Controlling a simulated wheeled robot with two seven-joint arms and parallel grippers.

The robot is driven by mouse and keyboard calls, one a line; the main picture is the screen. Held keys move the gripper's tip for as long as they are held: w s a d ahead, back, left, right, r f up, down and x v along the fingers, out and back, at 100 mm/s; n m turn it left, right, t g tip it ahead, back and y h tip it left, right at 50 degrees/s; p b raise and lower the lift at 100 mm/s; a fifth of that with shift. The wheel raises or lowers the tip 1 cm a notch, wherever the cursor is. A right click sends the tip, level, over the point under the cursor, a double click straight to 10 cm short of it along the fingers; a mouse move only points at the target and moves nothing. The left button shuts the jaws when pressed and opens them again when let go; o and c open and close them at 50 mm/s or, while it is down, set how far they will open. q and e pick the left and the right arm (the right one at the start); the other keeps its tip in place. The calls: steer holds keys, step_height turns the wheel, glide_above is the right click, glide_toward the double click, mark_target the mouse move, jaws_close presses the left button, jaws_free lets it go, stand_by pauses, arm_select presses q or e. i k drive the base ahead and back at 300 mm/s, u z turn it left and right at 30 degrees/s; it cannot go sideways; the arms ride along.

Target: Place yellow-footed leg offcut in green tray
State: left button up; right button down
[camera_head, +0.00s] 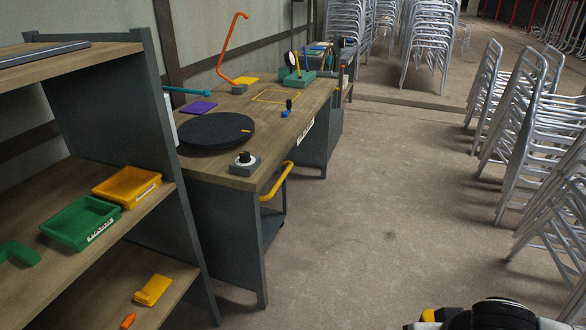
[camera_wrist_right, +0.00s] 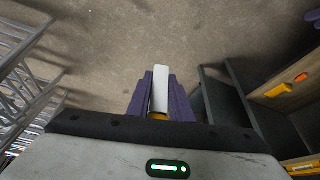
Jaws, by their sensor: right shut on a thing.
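The yellow-footed leg offcut (camera_wrist_right: 162,85) shows in the right wrist view as a short pale metal tube with a yellow foot at its near end. My right gripper (camera_wrist_right: 161,98) is shut on it, with a purple finger on each side. The green tray (camera_head: 78,222) sits on the middle shelf of the rack at the left in the head view, and it looks empty. The offcut is out over open floor, away from the tray. Part of my right arm shows at the bottom right of the head view. My left gripper is not in view.
A yellow tray (camera_head: 127,182) stands beside the green tray. A green part (camera_head: 18,254) lies to its left. The upper shelf (camera_head: 60,66) overhangs them. A workbench with a black turntable (camera_head: 217,131) stands behind. Stacked chair frames (camera_head: 530,130) line the right; the floor between is clear.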

mark_target(85, 225)
steer(key=i, duration=0.8)
steer(key=u, duration=2.25)
